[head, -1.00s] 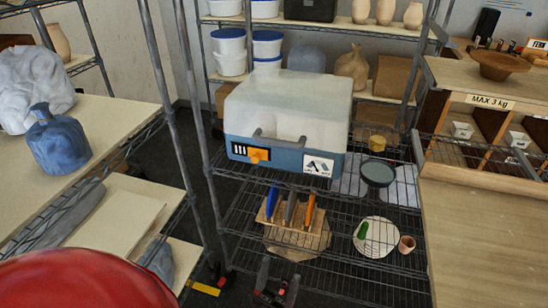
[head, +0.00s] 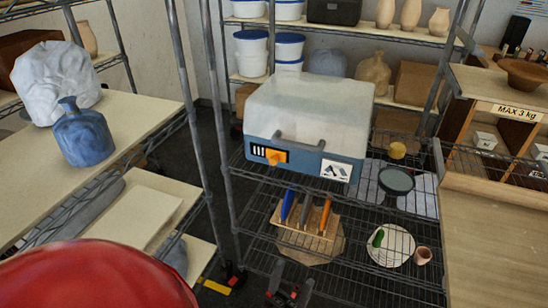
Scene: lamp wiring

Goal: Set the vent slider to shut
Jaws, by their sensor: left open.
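The vent slider is an orange knob (head: 276,158) on a small panel with white vertical slots (head: 260,152). The panel is on the left of the front face of a blue box with a pale lid (head: 305,112). The knob sits towards the right of the panel, with several white slots showing to its left. The box stands on a wire shelf with its lid down. My left gripper (head: 292,286) is low at the bottom edge, well below the box and apart from it. Its two fingers are spread and empty. My right gripper is not in view.
Below the box, a wooden rack (head: 306,234) holds several tools. A plate (head: 390,244) and a small cup (head: 423,256) sit to its right. A dark pan (head: 396,181) is right of the box. A shelf post (head: 226,125) rises to its left.

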